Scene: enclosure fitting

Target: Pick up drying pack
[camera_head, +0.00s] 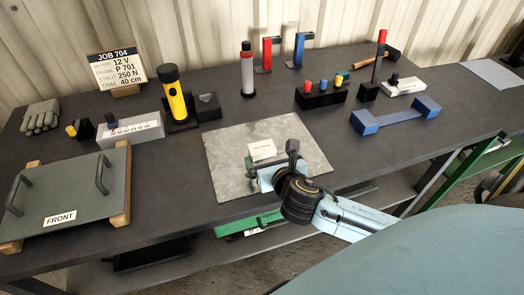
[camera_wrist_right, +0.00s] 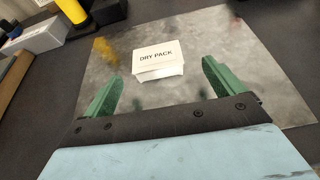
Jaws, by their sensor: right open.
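The drying pack (camera_head: 262,150) is a small white packet lying on a grey metal sheet (camera_head: 225,147) in the middle of the table. In the right wrist view the pack (camera_wrist_right: 158,60) shows the label "DRY PACK". My right gripper (camera_head: 258,165) reaches in from the lower right, just in front of the pack. Its two green fingers (camera_wrist_right: 160,82) are open, and the pack lies beyond and between their tips in that view. I cannot tell whether the fingers touch it. My left gripper is in neither view.
A panel marked FRONT (camera_head: 70,190) lies at the left on wooden blocks. A yellow flashlight (camera_head: 174,95) stands behind the sheet, and a grey-and-red bottle (camera_head: 247,72) stands farther back. A blue handle-shaped part (camera_head: 395,116) lies to the right. The sheet around the pack is clear.

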